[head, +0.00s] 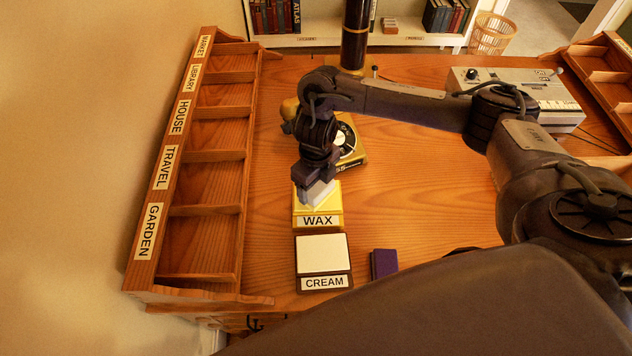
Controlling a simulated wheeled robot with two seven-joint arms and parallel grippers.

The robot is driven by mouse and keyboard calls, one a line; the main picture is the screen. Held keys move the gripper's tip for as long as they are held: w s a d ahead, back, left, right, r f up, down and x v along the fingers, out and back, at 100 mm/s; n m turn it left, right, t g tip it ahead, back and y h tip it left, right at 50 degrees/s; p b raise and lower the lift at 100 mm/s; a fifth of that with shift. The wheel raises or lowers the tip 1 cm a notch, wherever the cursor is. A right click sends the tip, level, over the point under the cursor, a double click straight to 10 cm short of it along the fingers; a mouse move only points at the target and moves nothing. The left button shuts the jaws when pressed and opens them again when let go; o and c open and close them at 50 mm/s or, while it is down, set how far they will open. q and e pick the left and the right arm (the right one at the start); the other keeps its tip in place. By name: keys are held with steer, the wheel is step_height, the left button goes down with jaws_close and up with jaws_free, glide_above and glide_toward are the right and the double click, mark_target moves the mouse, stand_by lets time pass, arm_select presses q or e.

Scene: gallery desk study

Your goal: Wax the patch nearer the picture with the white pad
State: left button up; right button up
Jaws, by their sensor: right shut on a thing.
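My right gripper (315,180) points down and is shut on a white pad (319,194). The pad is over the yellow block labelled WAX (331,205); its lower edge seems to meet the top, but I cannot tell whether they touch. A dark block with a pale top, labelled CREAM (321,254), sits just in front of the WAX block. No picture and no patch can be made out in this view. My left gripper is out of view.
A dark purple block (384,263) lies right of CREAM. A yellow dial object (349,141) is partly hidden behind my gripper. A labelled wooden rack (205,155) stands left. A grey box (545,93) and dark column (356,35) stand behind. The desk's middle is clear.

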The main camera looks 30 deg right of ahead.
steer(key=shift+s, duration=0.1)
step_height(320, 180, up, 7)
steer(key=p, duration=0.6)
steer(key=shift+p, duration=0.4)
stand_by(0.4)
